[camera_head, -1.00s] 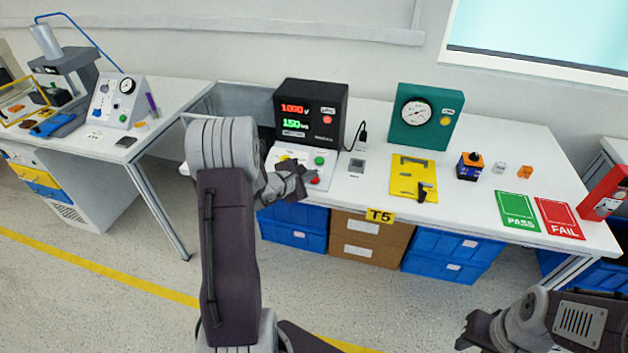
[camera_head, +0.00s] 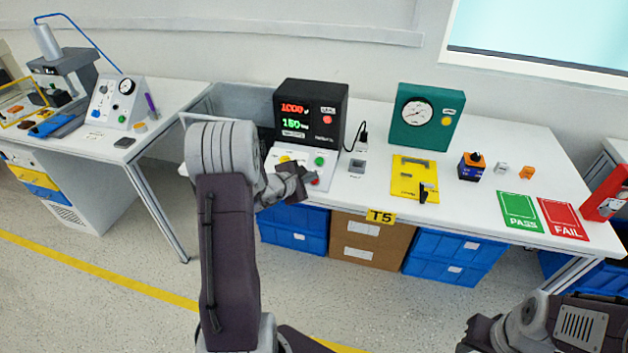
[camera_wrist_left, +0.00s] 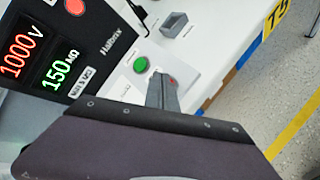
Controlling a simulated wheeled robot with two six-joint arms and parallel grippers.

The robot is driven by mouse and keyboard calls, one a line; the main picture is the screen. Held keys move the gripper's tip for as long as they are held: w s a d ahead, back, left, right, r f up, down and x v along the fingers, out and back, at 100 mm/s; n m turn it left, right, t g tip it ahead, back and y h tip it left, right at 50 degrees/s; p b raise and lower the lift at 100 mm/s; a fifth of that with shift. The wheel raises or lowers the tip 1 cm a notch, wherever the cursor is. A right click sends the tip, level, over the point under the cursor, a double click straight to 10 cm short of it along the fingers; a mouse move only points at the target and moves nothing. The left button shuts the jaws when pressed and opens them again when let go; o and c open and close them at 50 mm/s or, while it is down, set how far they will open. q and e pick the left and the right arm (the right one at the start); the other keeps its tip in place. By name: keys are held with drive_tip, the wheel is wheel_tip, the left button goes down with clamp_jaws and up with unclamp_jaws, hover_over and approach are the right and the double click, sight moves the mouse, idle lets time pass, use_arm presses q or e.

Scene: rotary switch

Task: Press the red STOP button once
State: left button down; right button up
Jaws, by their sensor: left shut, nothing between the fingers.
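The red STOP button (camera_wrist_left: 173,82) shows only as a sliver beside my left fingertips in the left wrist view. In the head view it is a small red patch (camera_head: 316,182) at the front of the white control panel, partly hidden by the gripper. My left gripper (camera_head: 308,180) is shut and empty, with its tips right at the button. In the left wrist view its closed fingers (camera_wrist_left: 163,92) overlap the button; I cannot tell whether they touch it. My right gripper (camera_head: 468,336) is low at the right, away from the bench, its jaws unclear.
A green button (camera_head: 320,160) sits behind the red one on the panel. The black tester (camera_head: 312,112) behind it reads 1000 V and 150 MΩ and carries another red button (camera_wrist_left: 74,6). A grey socket block (camera_head: 357,166) stands to the right.

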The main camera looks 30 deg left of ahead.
use_arm(q)
drive_tip(key=shift+f+b, duration=0.25)
drive_tip(key=shift+b, duration=0.15)
idle(0.6)
drive_tip(key=shift+s+r, duration=0.2)
drive_tip(key=shift+r, duration=0.6)
drive_tip(key=shift+s+d+r+p, duration=0.1)
drive_tip(key=shift+s+r+p, duration=0.15)
drive_tip(key=shift+r+p, duration=0.4)
drive_tip(key=shift+s+d+r+p, duration=0.1)
drive_tip(key=shift+s+r+p, duration=0.15)
drive_tip(key=shift+r, duration=0.7)
drive_tip(key=shift+s+d+r+p, duration=0.1)
drive_tip(key=shift+s+r+p, duration=0.15)
drive_tip(key=shift+r+p, duration=0.4)
drive_tip(key=shift+a+r, duration=0.1)
drive_tip(key=shift+r, duration=0.05)
